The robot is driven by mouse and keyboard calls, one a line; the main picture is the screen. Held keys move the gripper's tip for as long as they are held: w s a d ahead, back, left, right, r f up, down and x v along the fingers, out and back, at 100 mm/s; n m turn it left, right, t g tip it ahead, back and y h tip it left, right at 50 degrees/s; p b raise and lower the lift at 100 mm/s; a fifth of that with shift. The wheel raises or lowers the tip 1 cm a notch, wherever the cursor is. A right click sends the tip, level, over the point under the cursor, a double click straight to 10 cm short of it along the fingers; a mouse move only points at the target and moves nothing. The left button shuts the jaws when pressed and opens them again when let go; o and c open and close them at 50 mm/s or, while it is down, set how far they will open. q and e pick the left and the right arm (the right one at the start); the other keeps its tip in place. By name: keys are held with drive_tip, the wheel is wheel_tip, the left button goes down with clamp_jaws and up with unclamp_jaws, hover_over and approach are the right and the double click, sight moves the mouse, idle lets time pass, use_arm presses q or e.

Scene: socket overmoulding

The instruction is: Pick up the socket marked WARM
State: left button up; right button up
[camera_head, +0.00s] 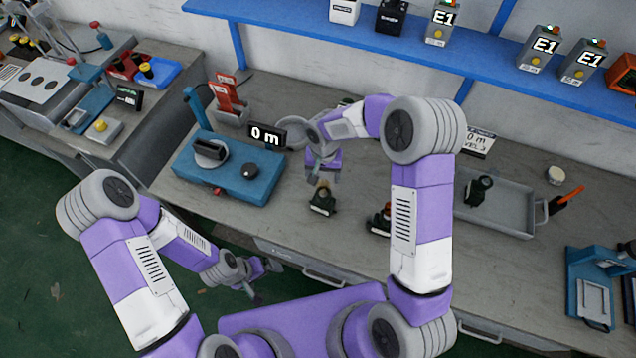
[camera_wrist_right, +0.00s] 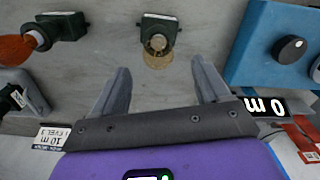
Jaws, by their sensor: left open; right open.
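A dark socket with a tan round end (camera_head: 322,199) stands on the workbench below my right gripper (camera_head: 321,178). In the right wrist view this socket (camera_wrist_right: 158,32) lies ahead of and between the two open fingers of the right gripper (camera_wrist_right: 160,82), with nothing held. A second dark socket with an orange-red end (camera_head: 380,220) is partly hidden by my right arm; it also shows in the right wrist view (camera_wrist_right: 62,27). A third dark socket (camera_head: 479,190) sits in a grey tray. No WARM mark is readable. My left gripper (camera_head: 256,281) is open and empty by the bench's front edge.
A blue device (camera_head: 228,170) with a "0 m" display (camera_head: 266,136) stands left of the right gripper. The grey tray (camera_head: 515,203) is to the right. A blue press-like stand (camera_head: 592,290) is at far right. A blue shelf (camera_head: 420,50) runs behind.

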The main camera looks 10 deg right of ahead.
sight(324, 188)
drive_tip(key=shift+w+f, duration=0.1)
drive_tip(key=shift+f, duration=0.15)
drive_tip(key=f, duration=0.6)
drive_tip(key=shift+s+f+p, duration=0.3)
drive_tip(key=shift+s+f, duration=0.1)
drive_tip(key=shift+c, duration=0.3)
clamp_jaws()
